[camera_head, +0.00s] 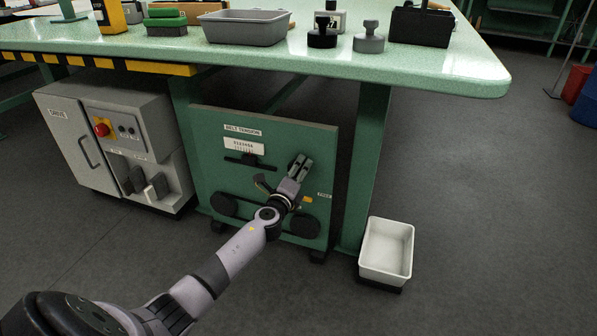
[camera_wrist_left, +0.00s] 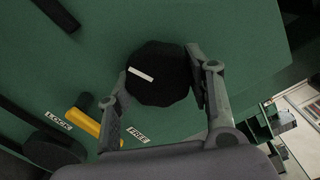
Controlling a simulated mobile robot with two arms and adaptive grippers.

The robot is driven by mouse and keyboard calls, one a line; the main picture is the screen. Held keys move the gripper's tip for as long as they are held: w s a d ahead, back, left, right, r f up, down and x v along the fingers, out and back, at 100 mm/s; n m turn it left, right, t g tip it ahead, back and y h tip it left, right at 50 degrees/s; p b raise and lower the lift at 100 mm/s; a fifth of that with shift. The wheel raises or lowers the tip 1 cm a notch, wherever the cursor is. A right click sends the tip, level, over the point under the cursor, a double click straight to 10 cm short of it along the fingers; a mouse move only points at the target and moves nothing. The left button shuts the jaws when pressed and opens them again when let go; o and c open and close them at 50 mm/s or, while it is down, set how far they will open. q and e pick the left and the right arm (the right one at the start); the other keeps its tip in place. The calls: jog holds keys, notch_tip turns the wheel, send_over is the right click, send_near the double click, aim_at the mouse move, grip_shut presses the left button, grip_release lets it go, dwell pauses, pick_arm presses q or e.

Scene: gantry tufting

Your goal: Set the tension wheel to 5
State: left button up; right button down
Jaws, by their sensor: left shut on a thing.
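The tension wheel (camera_wrist_left: 158,75) is a dark faceted knob with a white mark on its face, on the green belt tension panel (camera_head: 208,150). My left gripper (camera_head: 301,163) is at the panel's right side and hides the wheel in the head view. In the left wrist view my left gripper (camera_wrist_left: 159,66) has one finger on each side of the wheel and is shut on it. A white number scale (camera_head: 244,147) sits under the BELT TENSION label, too small to read surely. A yellow lever (camera_wrist_left: 97,127) is beside the LOCK and FREE labels. My right gripper is not in view.
The panel stands under a green workbench (camera_head: 450,72). A grey drive cabinet (camera_head: 70,140) is to its left, and a white bin (camera_head: 368,263) is on the floor to its right. Round black parts (camera_head: 223,205) are low on the panel. The floor in front is clear.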

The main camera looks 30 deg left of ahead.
pick_arm(q)
jog(key=shift+f, duration=0.1)
dwell(0.3)
jog(key=o, duration=1.2)
jog(key=shift+c, duration=0.2)
jog(key=v, duration=1.2)
